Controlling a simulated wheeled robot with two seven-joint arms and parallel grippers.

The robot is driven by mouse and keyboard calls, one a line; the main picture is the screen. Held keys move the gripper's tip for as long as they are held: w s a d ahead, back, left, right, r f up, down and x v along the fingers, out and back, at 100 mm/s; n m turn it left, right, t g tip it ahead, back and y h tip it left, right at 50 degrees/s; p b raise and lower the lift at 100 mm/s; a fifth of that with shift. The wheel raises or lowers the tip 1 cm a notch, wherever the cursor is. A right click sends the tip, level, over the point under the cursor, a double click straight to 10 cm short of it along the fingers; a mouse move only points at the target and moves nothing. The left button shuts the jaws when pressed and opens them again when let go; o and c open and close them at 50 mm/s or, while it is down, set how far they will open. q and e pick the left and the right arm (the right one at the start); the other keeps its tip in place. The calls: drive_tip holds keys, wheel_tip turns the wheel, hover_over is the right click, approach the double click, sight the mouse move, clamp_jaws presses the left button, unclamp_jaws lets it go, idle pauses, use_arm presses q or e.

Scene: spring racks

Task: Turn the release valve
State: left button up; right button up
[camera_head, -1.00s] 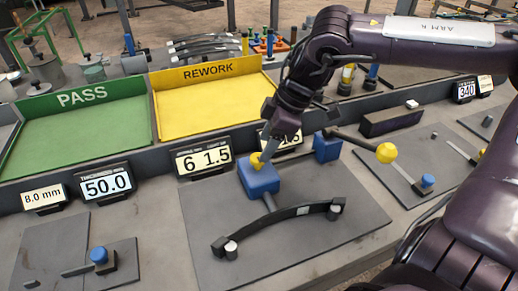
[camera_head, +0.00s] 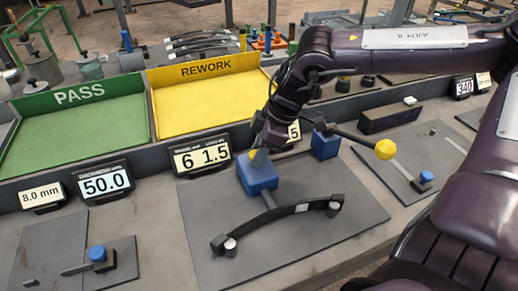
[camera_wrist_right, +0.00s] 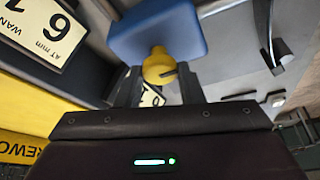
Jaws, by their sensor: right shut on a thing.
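A yellow knob, likely the release valve (camera_head: 257,158), sits on top of a blue block (camera_head: 259,178) on the grey fixture plate. My right gripper (camera_head: 261,152) comes down from above and is shut on the knob, its wrist partly hiding it. In the right wrist view the knob (camera_wrist_right: 159,68) shows between the two fingers, with the blue block (camera_wrist_right: 155,30) just beyond. My left gripper is not in view.
A dark curved spring (camera_head: 280,216) lies on posts in front of the block. A yellow ball-ended lever (camera_head: 384,149) sticks out to the right. Displays (camera_head: 202,158), the green PASS tray (camera_head: 77,99) and the yellow REWORK tray (camera_head: 205,72) stand behind.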

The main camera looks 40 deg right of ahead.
drive_tip(key=shift+n, duration=0.3)
drive_tip(key=shift+w+f+n+g+b, duration=0.1)
drive_tip(key=shift+n+g+b, duration=0.45)
drive_tip(key=shift+n, duration=0.35)
drive_tip(key=n+g, duration=0.1)
drive_tip(key=n, duration=0.1)
drive_tip(key=shift+w+d+n+y+b, duration=0.1)
drive_tip(key=shift+n+y+b, duration=0.2)
drive_tip(key=shift+n+b, duration=0.1)
drive_tip(key=n+g, duration=0.1)
drive_tip(key=n, duration=0.2)
drive_tip(key=shift+n, duration=0.3)
drive_tip(key=n, duration=0.1)
drive_tip(key=n+g, duration=0.1)
drive_tip(key=shift+w+r+n, duration=0.15)
drive_tip(key=shift+r+n, duration=0.05)
drive_tip(key=shift+n, duration=0.1)
drive_tip(key=n+g+p, duration=0.1)
drive_tip(key=n, duration=0.1)
drive_tip(key=shift+r+n+h+p, duration=0.15)
drive_tip(key=shift+n+h+p, duration=0.2)
drive_tip(key=shift+n+h, duration=0.05)
drive_tip(key=n+g+p, duration=0.1)
drive_tip(key=n+p, duration=0.1)
drive_tip(key=p, duration=0.1)
drive_tip(key=shift+w+n+h, duration=0.1)
drive_tip(key=shift+n+h, duration=0.2)
drive_tip(key=shift+n+p, duration=0.7)
drive_tip(key=shift+p, duration=0.3)
drive_tip(key=shift+f, duration=0.2)
